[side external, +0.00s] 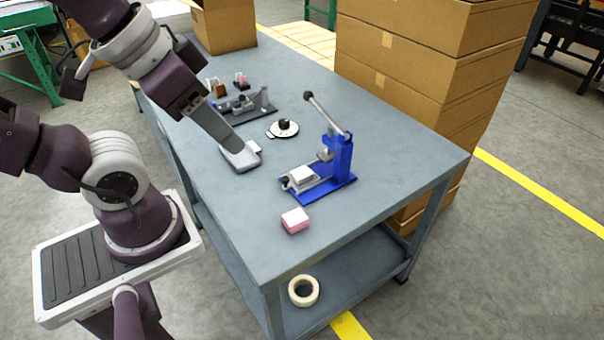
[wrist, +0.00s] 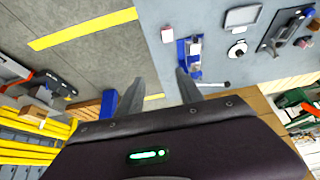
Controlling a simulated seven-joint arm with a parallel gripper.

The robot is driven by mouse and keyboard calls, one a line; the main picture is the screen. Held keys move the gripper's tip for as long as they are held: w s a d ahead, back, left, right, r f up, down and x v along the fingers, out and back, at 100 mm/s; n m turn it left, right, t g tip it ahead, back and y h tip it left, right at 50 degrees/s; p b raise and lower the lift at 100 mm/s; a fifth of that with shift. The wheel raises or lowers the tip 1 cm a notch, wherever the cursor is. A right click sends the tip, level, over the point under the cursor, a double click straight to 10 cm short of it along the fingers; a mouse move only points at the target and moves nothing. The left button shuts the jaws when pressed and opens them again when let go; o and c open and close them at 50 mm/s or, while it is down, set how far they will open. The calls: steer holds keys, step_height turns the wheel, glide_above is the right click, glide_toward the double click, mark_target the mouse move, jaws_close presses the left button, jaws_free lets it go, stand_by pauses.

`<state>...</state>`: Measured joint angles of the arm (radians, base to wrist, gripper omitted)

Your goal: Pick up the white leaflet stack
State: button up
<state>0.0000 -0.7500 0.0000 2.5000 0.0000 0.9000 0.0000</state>
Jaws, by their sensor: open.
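A small white block that looks like a stack (side external: 301,174) sits in the bed of the blue lever press (side external: 341,160). Another small white piece (side external: 254,147) lies at the edge of a flat grey plate (side external: 240,159); I cannot tell for sure which is the leaflet stack. My gripper (side external: 236,147) is over the table, its fingertips overlapping the grey plate in the side view. In the wrist view my gripper (wrist: 158,75) has its two fingers spread with nothing between them. The blue press (wrist: 188,58) shows just beyond the right finger.
A pink-and-white block (side external: 295,220) lies near the table's front edge. A round white disc with a black knob (side external: 283,128) and a dark fixture (side external: 245,106) stand farther back. Tall cardboard boxes (side external: 420,60) rise beyond the table's right edge. The table's front right is clear.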

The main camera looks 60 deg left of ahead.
steer(key=shift+o, duration=1.3)
